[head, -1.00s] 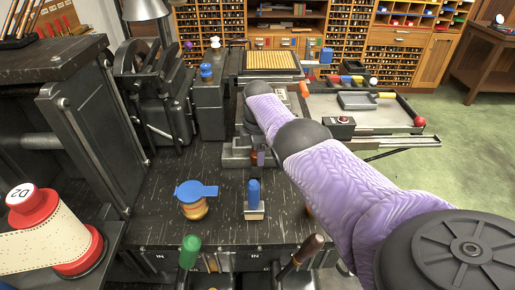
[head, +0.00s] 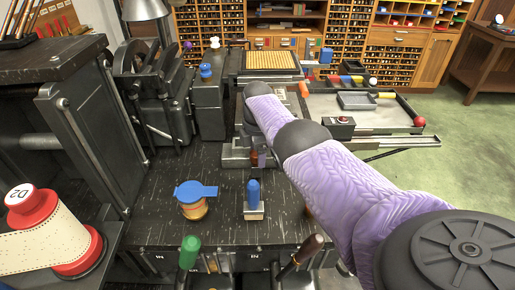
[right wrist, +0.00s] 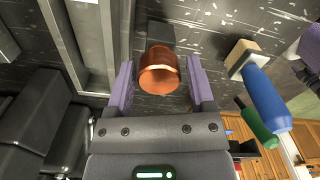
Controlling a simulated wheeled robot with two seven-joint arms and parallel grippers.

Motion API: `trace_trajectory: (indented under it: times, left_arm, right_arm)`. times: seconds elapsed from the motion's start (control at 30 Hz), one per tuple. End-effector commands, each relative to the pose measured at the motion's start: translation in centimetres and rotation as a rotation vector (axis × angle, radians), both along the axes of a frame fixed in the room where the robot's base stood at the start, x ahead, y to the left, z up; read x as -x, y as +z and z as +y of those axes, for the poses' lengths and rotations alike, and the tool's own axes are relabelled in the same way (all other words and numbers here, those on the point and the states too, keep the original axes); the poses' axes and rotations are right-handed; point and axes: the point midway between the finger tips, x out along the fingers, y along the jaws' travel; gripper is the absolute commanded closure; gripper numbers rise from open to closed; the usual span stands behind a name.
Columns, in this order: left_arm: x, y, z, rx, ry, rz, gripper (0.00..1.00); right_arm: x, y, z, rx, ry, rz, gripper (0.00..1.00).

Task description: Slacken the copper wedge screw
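The copper wedge screw (right wrist: 159,70) shows in the right wrist view as a round, shiny copper head on a dark square block. My right gripper (right wrist: 160,84) is open, with one purple finger on each side of the head. Gaps show between the head and both fingers. In the head view, a small reddish-brown piece that looks like the screw (head: 254,156) is beside a purple fingertip of my right gripper (head: 262,157). My purple right arm hides most of that gripper there. My left gripper is in neither view.
A blue-lidded jar (head: 194,200) and a blue-handled tool (head: 254,199) stand on the dark bench nearer me. Green-handled (head: 189,251) and brown-handled (head: 308,248) levers rise at its front edge. Dark machine parts crowd the left. Bare bench lies around the jar.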

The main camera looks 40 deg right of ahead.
Motion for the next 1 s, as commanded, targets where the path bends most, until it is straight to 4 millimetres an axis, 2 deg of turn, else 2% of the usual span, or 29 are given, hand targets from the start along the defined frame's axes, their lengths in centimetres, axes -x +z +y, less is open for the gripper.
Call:
trace_trajectory:
  times: [0.07, 0.27, 0.43, 0.57, 1.0]
  left_arm:
    - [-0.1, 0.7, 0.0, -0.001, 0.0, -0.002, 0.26]
    - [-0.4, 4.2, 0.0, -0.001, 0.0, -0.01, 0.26]
    - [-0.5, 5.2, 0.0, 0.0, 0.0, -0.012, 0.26]
    - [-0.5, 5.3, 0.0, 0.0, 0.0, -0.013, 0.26]
    - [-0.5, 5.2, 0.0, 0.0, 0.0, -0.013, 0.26]
  right_arm:
    - [-0.1, 1.0, 0.0, 0.001, 0.0, -0.003, 0.31]
    - [-0.1, 6.4, -0.1, 0.001, 0.0, -0.005, 0.31]
    - [-0.1, 9.3, 0.0, 0.001, 0.001, -0.002, 0.31]
    - [0.0, 9.9, 0.0, 0.0, 0.0, 0.0, 0.31]
    - [0.0, 9.8, 0.0, 0.0, 0.0, 0.001, 0.31]
